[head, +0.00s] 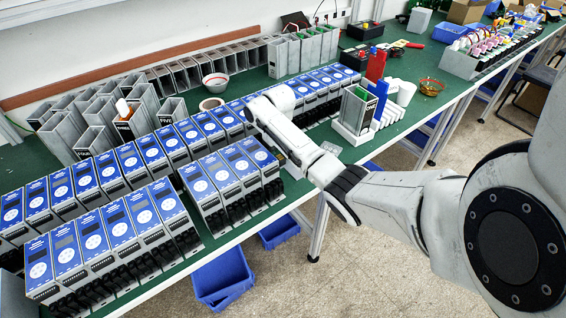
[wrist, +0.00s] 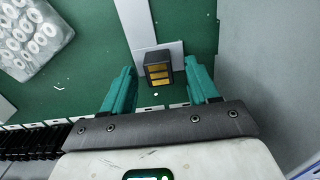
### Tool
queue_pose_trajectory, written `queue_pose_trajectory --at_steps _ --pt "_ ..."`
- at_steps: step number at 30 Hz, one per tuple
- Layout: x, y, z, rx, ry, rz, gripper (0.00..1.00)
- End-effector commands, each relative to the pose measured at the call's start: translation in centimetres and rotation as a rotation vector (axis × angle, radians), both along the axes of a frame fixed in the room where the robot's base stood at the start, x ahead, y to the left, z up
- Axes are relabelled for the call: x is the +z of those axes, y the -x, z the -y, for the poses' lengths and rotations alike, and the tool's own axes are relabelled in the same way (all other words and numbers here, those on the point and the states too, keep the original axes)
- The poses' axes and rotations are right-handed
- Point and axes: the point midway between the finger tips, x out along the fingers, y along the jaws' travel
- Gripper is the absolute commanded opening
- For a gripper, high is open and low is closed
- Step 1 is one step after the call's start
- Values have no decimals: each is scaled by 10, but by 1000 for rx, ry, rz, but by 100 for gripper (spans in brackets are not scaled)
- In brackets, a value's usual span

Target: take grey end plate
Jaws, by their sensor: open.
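My gripper (wrist: 160,76) shows in the wrist view with two teal fingers, open and apart. Between the fingertips stands a small dark block (wrist: 158,68) with yellow-gold bars on its face; I cannot tell if the fingers touch it. A flat light grey plate-like strip (wrist: 136,22) lies on the green surface just beyond it, with a second pale grey piece partly behind the block. I cannot tell for certain which is the grey end plate. In the head view my arm reaches over the blue-topped units, and my gripper is hidden there.
A large grey face (wrist: 268,60) rises close to the right finger. A clear bag of white rings (wrist: 30,38) lies at left. Rows of blue-topped units (head: 125,160) crowd the green bench. A white rack (head: 365,130) and grey holders (head: 300,52) stand beyond.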

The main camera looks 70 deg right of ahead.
Motion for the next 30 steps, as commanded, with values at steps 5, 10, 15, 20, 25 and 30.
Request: queue_pose_trajectory --at_steps 5,10,15,20,25,30 --pt "-1 0 0 0 0 0 60" --pt "-1 0 0 0 0 0 48" --pt "-1 0 0 0 0 0 32" --pt "-1 0 0 0 0 0 16" --pt "-1 0 0 0 0 0 0" --pt "-1 0 0 0 0 0 0"
